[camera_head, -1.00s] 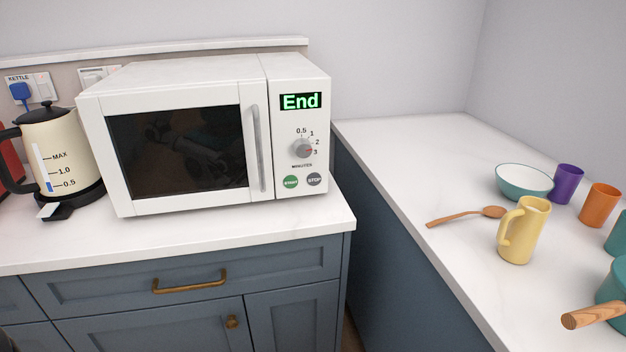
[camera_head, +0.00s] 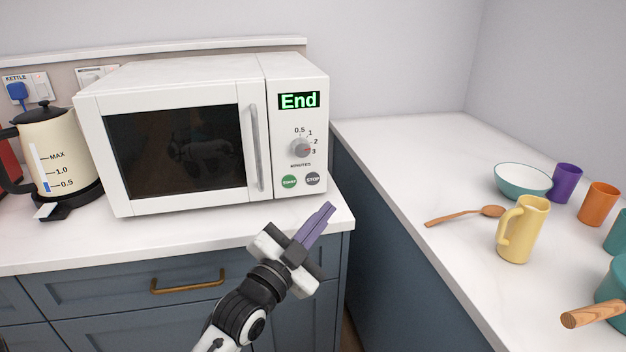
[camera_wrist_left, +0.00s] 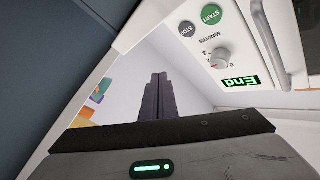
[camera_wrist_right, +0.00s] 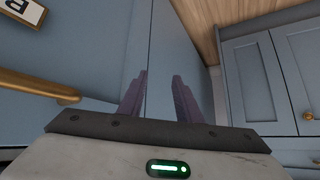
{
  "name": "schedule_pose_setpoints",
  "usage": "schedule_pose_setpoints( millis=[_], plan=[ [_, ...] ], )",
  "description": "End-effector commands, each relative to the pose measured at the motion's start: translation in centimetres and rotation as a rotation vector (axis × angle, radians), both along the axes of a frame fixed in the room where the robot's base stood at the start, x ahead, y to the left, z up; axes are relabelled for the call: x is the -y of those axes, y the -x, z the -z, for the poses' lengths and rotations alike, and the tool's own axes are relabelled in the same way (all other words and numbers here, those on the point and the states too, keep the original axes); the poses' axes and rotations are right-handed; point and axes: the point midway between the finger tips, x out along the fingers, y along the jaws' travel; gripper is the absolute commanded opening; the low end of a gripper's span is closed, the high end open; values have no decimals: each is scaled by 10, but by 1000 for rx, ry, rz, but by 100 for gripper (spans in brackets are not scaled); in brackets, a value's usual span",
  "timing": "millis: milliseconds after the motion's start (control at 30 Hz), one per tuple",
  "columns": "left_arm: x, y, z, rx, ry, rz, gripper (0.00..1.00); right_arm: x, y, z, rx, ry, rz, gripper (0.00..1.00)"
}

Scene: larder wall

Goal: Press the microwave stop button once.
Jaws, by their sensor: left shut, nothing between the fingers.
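The white microwave (camera_head: 170,78) stands on the counter with its door closed and its display (camera_head: 299,101) reading "End". The grey stop button (camera_head: 312,179) is at the lower right of its panel, beside the green start button (camera_head: 289,181). My left gripper (camera_head: 330,207) is shut and empty, below and a little right of the stop button, apart from it. In the left wrist view the fingers (camera_wrist_left: 155,78) are together and the stop button (camera_wrist_left: 188,30) shows beyond them, to the upper right. My right gripper (camera_wrist_right: 160,85) is open and empty, facing blue cabinet fronts; the head view does not show it.
A cream kettle (camera_head: 48,150) stands left of the microwave. On the right counter are a yellow jug (camera_head: 524,232), a wooden spoon (camera_head: 465,215), a bowl (camera_head: 522,182), cups and a pot. A brass handle (camera_wrist_right: 40,88) is near my right gripper.

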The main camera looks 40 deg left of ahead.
Motion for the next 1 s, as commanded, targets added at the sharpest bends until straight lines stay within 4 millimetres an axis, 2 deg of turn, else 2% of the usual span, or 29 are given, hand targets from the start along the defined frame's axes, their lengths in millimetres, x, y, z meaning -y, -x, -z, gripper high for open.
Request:
schedule_pose_setpoints(
  millis=[333, 733, 1000],
  plan=[
    [-7, -6, 2, -1, 0, 1, 0, 0, 0, 4, 1, 0, 0, 31],
    [-49, -41, 3, -1, -1, -1, 0, -7, -4, 15, 11, -4, -13, 31],
    [-64, -55, 1, -2, 2, 2, 0, -9, -3, 15, 8, -5, -15, 31]
  ],
)
